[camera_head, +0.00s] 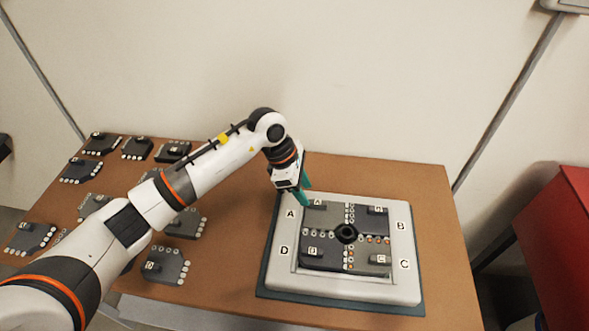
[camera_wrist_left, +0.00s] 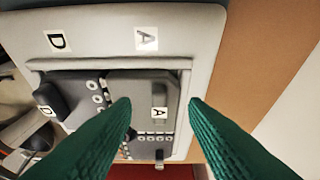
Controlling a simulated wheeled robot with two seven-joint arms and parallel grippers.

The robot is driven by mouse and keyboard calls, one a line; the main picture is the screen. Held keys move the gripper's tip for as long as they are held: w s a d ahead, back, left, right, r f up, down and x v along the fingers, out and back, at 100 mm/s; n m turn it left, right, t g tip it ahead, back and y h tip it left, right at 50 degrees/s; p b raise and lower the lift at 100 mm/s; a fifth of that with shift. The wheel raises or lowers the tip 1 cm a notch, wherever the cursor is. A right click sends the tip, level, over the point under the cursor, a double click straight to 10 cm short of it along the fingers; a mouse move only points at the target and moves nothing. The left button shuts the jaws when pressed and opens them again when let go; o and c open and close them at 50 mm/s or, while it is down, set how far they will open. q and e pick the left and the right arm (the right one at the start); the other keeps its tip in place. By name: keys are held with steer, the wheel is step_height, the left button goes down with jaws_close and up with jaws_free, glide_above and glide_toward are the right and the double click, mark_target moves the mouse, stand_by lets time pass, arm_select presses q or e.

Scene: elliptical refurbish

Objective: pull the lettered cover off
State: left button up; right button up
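A pale grey frame (camera_head: 402,235), lettered A, B, C and D, sits on the table at the right of the head view. Dark covers fill its corners around a black round knob (camera_head: 345,233). The cover lettered A (camera_head: 321,215) is at the back left; in the left wrist view the cover (camera_wrist_left: 140,88) shows its raised labelled handle (camera_wrist_left: 160,97). My left gripper (camera_head: 304,195) is above that corner, with green fingers pointing down. In the left wrist view its fingers (camera_wrist_left: 160,102) are apart, the handle showing between them. I cannot tell whether they touch it. My right gripper is out of view.
Several loose dark lettered pieces, such as one marked D (camera_head: 166,266), lie on the left of the brown table (camera_head: 437,205). A wall stands behind the table. A red cabinet (camera_head: 560,235) is at the right. The table strip right of the frame is clear.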

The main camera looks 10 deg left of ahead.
mark_target(311, 201)
arm_select(q)
steer(key=shift+x, duration=1.85)
jaws_close()
steer(key=shift+r, duration=0.1)
stand_by(0.6)
